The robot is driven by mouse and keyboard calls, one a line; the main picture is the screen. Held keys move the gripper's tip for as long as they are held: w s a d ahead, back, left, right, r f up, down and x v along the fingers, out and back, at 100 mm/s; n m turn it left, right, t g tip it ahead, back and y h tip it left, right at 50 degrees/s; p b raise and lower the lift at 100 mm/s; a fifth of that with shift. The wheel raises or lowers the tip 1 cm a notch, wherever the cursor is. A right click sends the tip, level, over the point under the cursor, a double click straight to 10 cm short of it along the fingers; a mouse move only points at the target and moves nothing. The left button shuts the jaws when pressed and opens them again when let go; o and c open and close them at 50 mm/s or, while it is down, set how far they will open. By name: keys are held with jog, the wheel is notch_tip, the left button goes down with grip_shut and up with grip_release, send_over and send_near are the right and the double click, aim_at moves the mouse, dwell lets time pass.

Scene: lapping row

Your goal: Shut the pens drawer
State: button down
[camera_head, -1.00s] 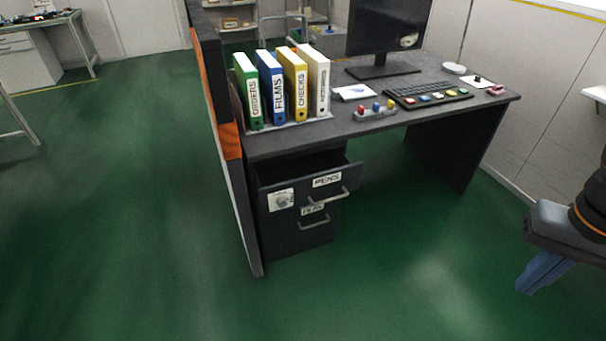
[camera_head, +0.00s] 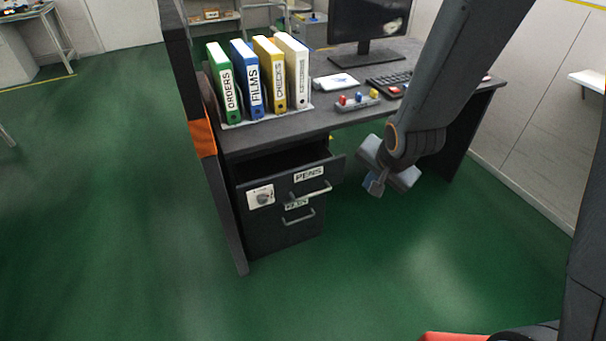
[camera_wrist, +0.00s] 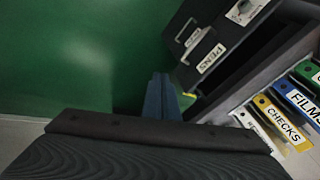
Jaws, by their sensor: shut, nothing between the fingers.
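The pens drawer (camera_head: 300,182) is the upper drawer of the dark pedestal under the desk. It stands pulled out, with a white PENS label and a pale bar handle (camera_head: 311,191) on its front. In the wrist view the drawer front with its label (camera_wrist: 209,58) is at the upper right. My gripper (camera_head: 376,188) hangs to the right of the drawer front, apart from it. Its fingers (camera_wrist: 157,95) are shut and empty in the wrist view, pointing past the drawer's side.
A lower drawer with its own handle (camera_head: 299,216) is below. A panel with an orange strip (camera_head: 203,138) stands left of the pedestal. On the desk are several binders (camera_head: 265,78), a monitor (camera_head: 367,22) and a keyboard. Green floor in front is clear.

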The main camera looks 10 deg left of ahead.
jog(key=w+a+f+m+t+y, duration=0.1)
jog(key=w+a+f+m+y, duration=0.15)
jog(key=a, duration=0.35)
jog(key=w+a+f+m+t+y, duration=0.1)
jog(key=w+a+f+m+t, duration=0.2)
jog(key=a, duration=0.4)
jog(key=g, duration=0.1)
send_near(300, 173)
notch_tip(300, 173, down, 3)
jog(key=shift+n, duration=0.25)
jog(key=w, duration=0.1)
jog(key=w+a, duration=0.2)
jog(key=shift+w+a+f+p, duration=0.1)
jog(key=shift+w+f+p, duration=0.15)
jog(key=shift+f+p, duration=0.05)
